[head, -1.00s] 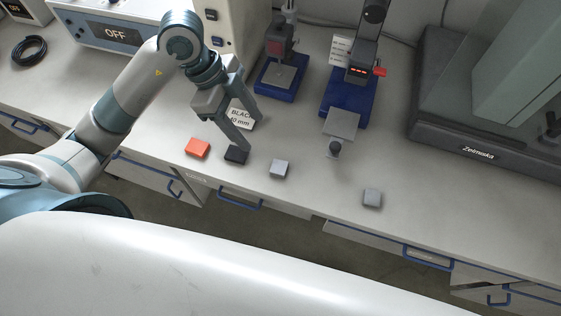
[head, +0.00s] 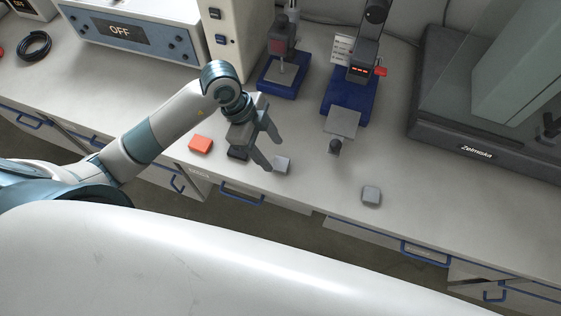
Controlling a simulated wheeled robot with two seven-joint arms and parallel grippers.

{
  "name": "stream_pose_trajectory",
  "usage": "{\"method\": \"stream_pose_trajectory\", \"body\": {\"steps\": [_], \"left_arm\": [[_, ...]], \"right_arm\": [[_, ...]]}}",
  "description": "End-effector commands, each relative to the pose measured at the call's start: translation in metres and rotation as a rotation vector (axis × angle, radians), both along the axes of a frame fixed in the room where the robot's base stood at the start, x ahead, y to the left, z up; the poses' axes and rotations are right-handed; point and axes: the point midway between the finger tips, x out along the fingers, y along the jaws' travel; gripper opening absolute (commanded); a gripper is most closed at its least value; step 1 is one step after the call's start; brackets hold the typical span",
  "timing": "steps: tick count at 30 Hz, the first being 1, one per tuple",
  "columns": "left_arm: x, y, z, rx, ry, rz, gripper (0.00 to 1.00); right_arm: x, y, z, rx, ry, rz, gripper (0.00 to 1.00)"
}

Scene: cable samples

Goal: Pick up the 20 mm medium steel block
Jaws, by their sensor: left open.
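Two small grey metal-looking blocks are on the bench. One grey block (head: 283,165) lies near the front edge, right beside my left gripper's fingertips. The other grey block (head: 371,196) lies farther right, in the open. I cannot read any size on them, so I cannot tell which is the 20 mm one. My left gripper (head: 273,155) is open, its fingers pointing down and right toward the nearer grey block, partly overlapping it in view. Whether it touches the block cannot be told. My right gripper is not in view.
An orange block (head: 200,144) and a partly hidden black block (head: 237,154) lie left of the gripper. Two blue-based instruments (head: 270,86) (head: 341,100) stand behind. Bench between the grey blocks is clear.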

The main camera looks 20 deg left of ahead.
Motion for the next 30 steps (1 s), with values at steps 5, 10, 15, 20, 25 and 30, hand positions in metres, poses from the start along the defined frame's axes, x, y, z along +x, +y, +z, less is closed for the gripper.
{"method": "stream_pose_trajectory", "body": {"steps": [5, 10, 15, 20, 25, 30], "left_arm": [[0.0, -0.004, -0.01, 0.0, -0.001, 0.0, 0.56], [0.0, -0.005, -0.011, 0.0, -0.001, -0.001, 0.56], [0.0, -0.005, -0.011, 0.0, -0.001, -0.001, 0.56], [0.002, -0.006, -0.019, 0.001, 0.002, 0.0, 0.56], [0.005, -0.011, -0.038, 0.002, 0.003, 0.001, 0.56], [0.006, -0.018, -0.056, 0.0, 0.0, 0.0, 0.56]], "right_arm": [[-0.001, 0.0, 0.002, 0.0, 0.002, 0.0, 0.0], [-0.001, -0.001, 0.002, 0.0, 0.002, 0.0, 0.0], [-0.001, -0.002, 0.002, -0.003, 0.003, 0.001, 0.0], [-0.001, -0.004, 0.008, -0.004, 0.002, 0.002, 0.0], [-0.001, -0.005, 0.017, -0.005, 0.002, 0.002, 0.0], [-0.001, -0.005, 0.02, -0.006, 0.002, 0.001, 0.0]]}}
